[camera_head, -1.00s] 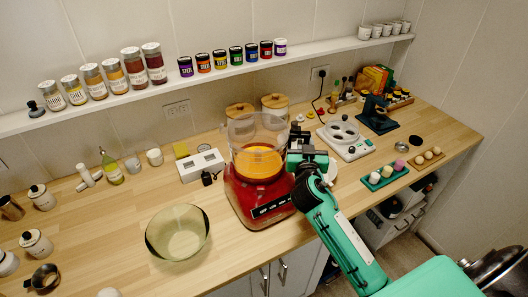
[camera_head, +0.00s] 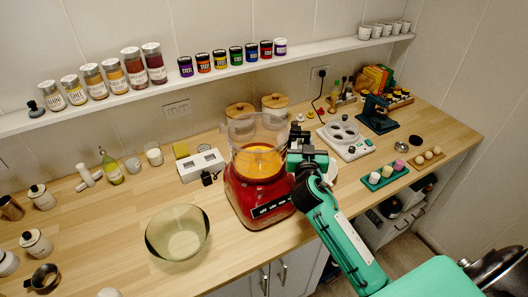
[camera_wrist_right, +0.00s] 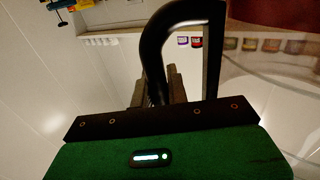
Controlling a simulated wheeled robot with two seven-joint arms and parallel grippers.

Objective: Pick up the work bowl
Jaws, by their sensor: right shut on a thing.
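The work bowl (camera_head: 256,132) is a clear bowl, seated upright on the red food processor base (camera_head: 258,203). Orange-yellow contents show through its wall in the head view. My right gripper (camera_head: 294,160) is at the bowl's right side. In the right wrist view its fingers (camera_wrist_right: 157,88) are shut on the bowl's dark curved handle (camera_wrist_right: 152,45). The clear wall of the bowl fills the right of that view. The arm hides part of the base's right side. My left gripper is not in view.
An empty glass bowl (camera_head: 177,232) stands left of the base. A white scale-like device (camera_head: 201,165) and wooden-lidded canisters (camera_head: 274,104) stand behind. A white device with round wells (camera_head: 346,140) is to the right. A shelf of jars (camera_head: 200,75) runs above.

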